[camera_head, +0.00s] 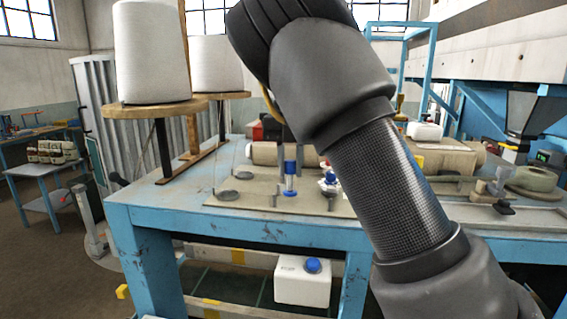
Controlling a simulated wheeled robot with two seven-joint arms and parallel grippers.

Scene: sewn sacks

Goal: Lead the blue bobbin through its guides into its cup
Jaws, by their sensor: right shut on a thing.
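A small upright piece with a blue top, white middle and blue foot (290,178) stands on the beige board (300,207); it looks like a bobbin. A second blue-and-white piece (329,181) stands to its right, partly behind my arm. Short grey pegs (273,200) and dark round discs (228,195) sit on the board; I cannot tell which are guides or the cup. My left gripper is not in view.
Large white thread cones (152,50) stand on wooden discs at the left of the blue table (140,215). A beige roll (265,153) lies behind the board. A white container with a blue cap (302,284) sits below. My right arm covers the middle right.

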